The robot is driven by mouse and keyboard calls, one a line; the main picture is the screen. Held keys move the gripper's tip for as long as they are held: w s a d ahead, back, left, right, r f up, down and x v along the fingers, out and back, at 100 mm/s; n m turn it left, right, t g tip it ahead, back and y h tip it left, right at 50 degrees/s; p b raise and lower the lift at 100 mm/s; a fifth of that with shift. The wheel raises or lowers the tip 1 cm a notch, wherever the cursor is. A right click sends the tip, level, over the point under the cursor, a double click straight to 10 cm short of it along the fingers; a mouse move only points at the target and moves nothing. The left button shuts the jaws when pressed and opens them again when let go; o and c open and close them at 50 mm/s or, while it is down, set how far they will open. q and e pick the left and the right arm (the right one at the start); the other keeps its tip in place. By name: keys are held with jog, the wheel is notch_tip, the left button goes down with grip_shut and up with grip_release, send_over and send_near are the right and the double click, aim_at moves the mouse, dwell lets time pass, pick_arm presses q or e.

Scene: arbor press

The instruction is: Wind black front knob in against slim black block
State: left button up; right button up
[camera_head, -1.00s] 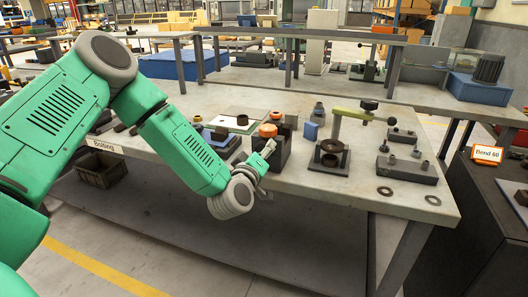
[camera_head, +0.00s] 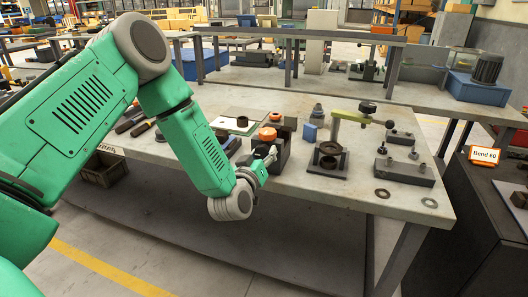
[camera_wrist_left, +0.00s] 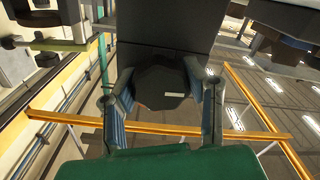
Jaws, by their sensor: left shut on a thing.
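The black front knob (camera_wrist_left: 160,82) shows in the left wrist view as a faceted dark piece with a small pale mark, in front of a large dark body (camera_wrist_left: 165,30). My left gripper (camera_wrist_left: 163,98) is shut on the knob, one finger on each side. In the head view my left gripper (camera_head: 268,155) is at the front of a dark fixture (camera_head: 281,146) near the bench's front edge; the knob is hidden there. An orange round piece (camera_head: 267,133) sits at the top of the fixture. I cannot make out the slim black block clearly. My right gripper is not in view.
The arbor press (camera_head: 329,155), with its green arm, stands right of the fixture. A small blue block (camera_head: 309,132) is behind. The bench's front edge (camera_head: 330,197) is close by.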

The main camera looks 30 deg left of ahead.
pick_arm(q)
jog(key=shift+s+f+m, duration=0.15)
jog(key=shift+f+m, duration=0.15)
jog(key=shift+m, duration=0.7)
jog(key=o, duration=0.9)
jog(key=shift+o, duration=1.4)
jog(key=shift+r, duration=0.1)
jog(key=v, duration=1.2)
